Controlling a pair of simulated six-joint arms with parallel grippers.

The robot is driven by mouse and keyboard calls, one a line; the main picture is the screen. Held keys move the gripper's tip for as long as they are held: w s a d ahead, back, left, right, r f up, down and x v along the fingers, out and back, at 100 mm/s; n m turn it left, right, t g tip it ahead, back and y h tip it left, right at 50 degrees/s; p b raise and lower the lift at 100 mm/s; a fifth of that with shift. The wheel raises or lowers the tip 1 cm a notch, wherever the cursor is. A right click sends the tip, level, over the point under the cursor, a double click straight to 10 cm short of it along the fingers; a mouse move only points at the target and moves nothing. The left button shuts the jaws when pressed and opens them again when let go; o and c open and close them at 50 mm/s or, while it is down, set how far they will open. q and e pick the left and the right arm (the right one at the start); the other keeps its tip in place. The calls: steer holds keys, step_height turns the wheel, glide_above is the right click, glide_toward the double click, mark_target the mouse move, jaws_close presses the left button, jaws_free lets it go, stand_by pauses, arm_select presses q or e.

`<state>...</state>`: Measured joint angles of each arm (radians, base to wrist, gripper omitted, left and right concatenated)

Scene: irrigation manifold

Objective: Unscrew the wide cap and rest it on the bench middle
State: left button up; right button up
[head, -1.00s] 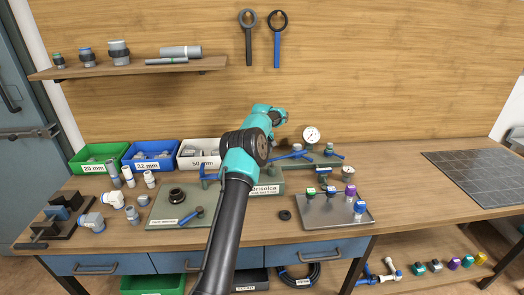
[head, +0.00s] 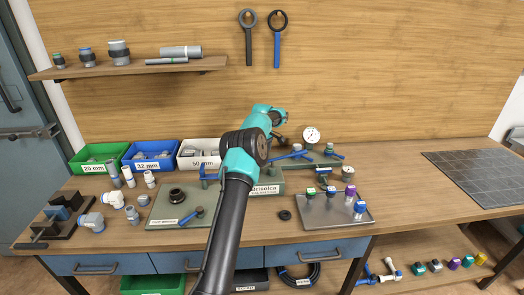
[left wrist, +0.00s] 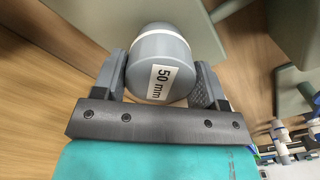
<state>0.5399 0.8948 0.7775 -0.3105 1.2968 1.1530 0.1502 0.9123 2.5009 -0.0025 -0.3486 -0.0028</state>
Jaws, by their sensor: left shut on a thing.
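The wide cap (left wrist: 160,45) is a grey cylinder with a white ring and a "50 mm" label. In the left wrist view it sits between the fingers of my left gripper (left wrist: 163,72), which is shut on it. What lies beyond the cap is hidden, so I cannot tell whether it still touches a pipe end. In the head view my left arm reaches over the middle of the bench (head: 410,222), and its forearm hides much of the manifold (head: 268,188). My right gripper is not in view.
A tray (head: 325,217) with several small coloured-cap valves stands right of the arm. A black ring (head: 285,215) lies on the bench beside it. A pressure gauge (head: 311,135) stands behind. A green mat (head: 160,208) lies left. The bench right of the tray is clear up to a dark grid mat (head: 480,175).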

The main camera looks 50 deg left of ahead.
arm_select(q)
steer(key=shift+a+n, duration=0.1)
steer(key=shift+n, duration=0.5)
steer(key=o, duration=1.1)
steer(key=shift+o, duration=0.4)
steer(key=shift+r, duration=3.7)
steer(key=shift+m, duration=2.3)
